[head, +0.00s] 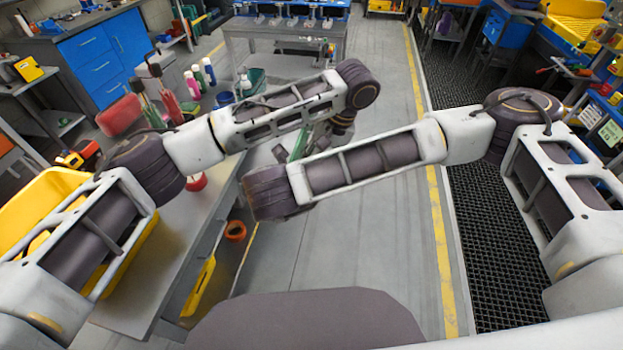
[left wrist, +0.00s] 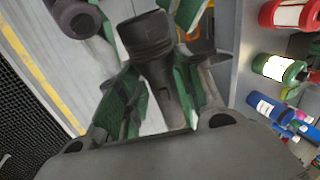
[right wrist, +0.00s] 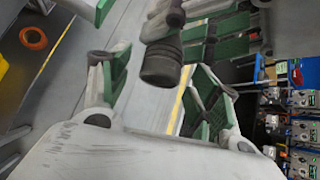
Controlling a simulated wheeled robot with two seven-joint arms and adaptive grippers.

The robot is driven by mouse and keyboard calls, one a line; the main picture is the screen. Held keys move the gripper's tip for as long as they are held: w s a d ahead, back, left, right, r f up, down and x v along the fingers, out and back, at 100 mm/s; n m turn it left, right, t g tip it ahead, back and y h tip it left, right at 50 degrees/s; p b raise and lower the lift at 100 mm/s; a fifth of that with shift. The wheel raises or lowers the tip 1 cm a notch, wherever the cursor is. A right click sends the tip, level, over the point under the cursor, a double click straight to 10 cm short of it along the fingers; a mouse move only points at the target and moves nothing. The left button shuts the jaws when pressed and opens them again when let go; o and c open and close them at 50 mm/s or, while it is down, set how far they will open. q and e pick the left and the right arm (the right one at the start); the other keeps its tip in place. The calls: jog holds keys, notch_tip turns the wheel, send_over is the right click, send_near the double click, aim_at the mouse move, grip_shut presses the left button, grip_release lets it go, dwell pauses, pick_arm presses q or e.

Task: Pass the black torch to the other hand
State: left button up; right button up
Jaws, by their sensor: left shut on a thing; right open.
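The black torch (left wrist: 150,45) is shut in my left gripper (left wrist: 160,88), between its green-padded fingers, with its wide end pointing out past them. In the right wrist view the torch (right wrist: 160,64) shows its wide dark end toward the gap between the fingers of my right gripper (right wrist: 158,78). My right gripper is open, with a green-padded finger on each side of that gap. I cannot tell whether either finger touches the torch. In the head view the torch and most of both grippers are hidden behind my crossed arms.
A grey table (head: 180,268) with a yellow bin (head: 40,205) stands at the left. Several bottles (head: 197,78) and a red-lidded item (head: 196,182) are on it. An orange ring (head: 235,230) lies lower beside it. Open floor (head: 385,260) extends to the right of the table.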

jog(key=c, duration=1.2)
pick_arm(q)
jog(key=o, duration=1.2)
jog(key=shift+r, duration=0.1)
jog(key=v, duration=1.1)
jog(key=shift+d+r, duration=0.1)
jog(key=shift+r, duration=0.3)
